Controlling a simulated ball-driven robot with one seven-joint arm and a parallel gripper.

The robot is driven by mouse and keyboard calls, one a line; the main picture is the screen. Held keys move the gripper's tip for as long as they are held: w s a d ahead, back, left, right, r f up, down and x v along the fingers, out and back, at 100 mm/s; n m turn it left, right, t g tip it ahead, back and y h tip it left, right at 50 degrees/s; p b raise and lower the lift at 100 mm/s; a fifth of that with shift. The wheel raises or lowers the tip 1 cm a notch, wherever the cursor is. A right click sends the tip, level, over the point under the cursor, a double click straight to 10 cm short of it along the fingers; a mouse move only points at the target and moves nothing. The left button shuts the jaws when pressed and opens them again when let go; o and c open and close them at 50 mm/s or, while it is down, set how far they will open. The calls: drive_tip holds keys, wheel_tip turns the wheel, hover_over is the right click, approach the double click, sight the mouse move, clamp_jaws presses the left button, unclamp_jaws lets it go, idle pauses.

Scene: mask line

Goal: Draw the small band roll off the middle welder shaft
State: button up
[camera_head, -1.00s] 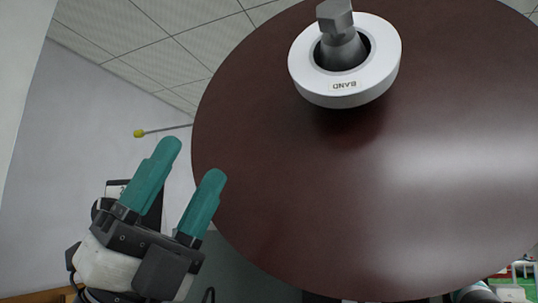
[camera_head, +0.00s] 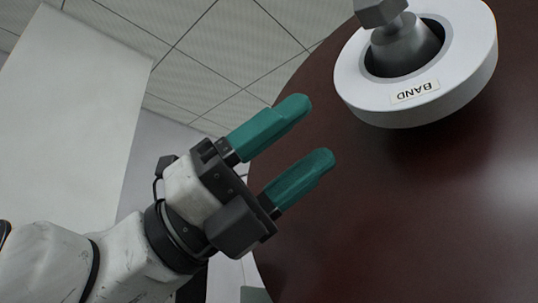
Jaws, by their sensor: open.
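A white band roll (camera_head: 467,50) with a label reading "BAND" sits around a grey shaft (camera_head: 404,46) at the upper right of the head view. The shaft passes through the roll's dark centre hole and has a blocky grey end. The label appears upside down. My gripper (camera_head: 308,133) has two teal fingers, spread apart with nothing between them. It is to the lower left of the roll, clearly apart from it, with its fingertips pointing up and right. The roll's upper edge and part of the shaft end are cut off by the frame.
A large dark red-brown round surface (camera_head: 400,220) fills the right side behind the roll. A tiled ceiling (camera_head: 230,50) and a pale wall panel (camera_head: 70,110) show at the left. The space between my fingers and the roll looks clear.

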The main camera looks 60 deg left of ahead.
sight(359, 111)
drive_tip(key=shift+w+a+f+p+x, duration=0.15)
drive_tip(key=shift+p+x, duration=0.3)
drive_tip(key=shift+x, duration=1.05)
drive_tip(key=shift+w+a+f+p+x, duration=0.1)
drive_tip(key=shift+w+p+x, duration=0.25)
drive_tip(key=shift+x, duration=1.15)
drive_tip(key=shift+w+a+f+p+x, duration=0.1)
drive_tip(key=shift+p+x, duration=0.4)
drive_tip(key=shift+x, duration=1)
drive_tip(key=shift+d, duration=0.1)
drive_tip(key=shift+r, duration=0.1)
drive_tip(key=shift+c, duration=0.2)
drive_tip(key=c, duration=0.6)
drive_tip(key=o, duration=1.1)
drive_tip(key=shift+r, duration=0.15)
drive_tip(key=shift+c, duration=0.2)
